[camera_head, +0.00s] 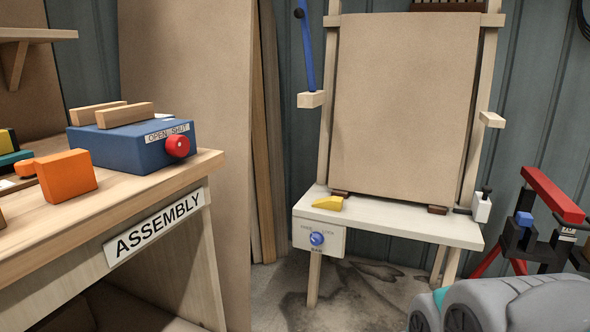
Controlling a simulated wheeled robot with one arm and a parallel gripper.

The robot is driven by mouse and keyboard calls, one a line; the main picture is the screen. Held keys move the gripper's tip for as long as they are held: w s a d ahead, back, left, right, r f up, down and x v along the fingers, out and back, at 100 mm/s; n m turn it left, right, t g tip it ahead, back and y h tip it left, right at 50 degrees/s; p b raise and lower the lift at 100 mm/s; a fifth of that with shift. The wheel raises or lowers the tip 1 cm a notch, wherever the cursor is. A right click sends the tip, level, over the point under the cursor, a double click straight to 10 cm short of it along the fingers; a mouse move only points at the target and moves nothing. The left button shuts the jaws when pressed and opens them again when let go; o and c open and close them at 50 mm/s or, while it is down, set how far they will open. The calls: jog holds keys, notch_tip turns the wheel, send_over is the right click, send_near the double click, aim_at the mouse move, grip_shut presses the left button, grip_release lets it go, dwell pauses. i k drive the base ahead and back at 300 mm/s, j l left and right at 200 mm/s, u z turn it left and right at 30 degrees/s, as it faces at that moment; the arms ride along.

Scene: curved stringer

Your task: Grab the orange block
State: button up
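The orange block (67,176) sits on the wooden table marked ASSEMBLY (120,201), at the left of the head view. It is boxy, with a small rounded orange part sticking out at its left. It stands in front of the blue box. My gripper is not in view. A grey rounded part at the lower right looks like my own arm, and nothing of it is near the block.
A blue box (125,148) with a red knob (177,146) and wooden bars stands just behind the block. Dark green and yellow pieces (10,160) lie at the far left. A white easel bench (400,222) holds a yellow piece (328,203). A red-topped stand (552,194) is at right.

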aim_at(64, 176)
jog(key=u, duration=1.65)
